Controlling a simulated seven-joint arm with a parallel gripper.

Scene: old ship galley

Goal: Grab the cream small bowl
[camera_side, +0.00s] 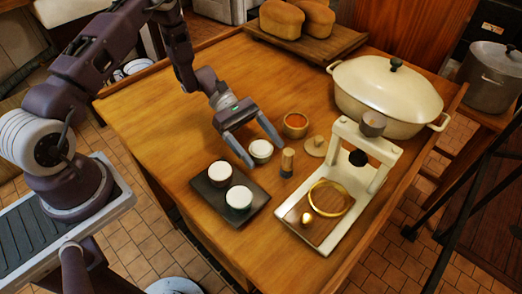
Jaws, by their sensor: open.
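A small cream bowl (260,151) with a white filling stands on the wooden table. My gripper (265,156) points down over it, with its two fingers apart on either side of the bowl. The gripper is open; I cannot tell whether either finger touches the bowl.
A small orange-brown bowl (296,125), a wooden cylinder (287,163) and a round wooden piece (314,147) are close to my gripper. A white press stand (372,183) is at right, a large cream pot (387,95) behind it. The table's left side is clear.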

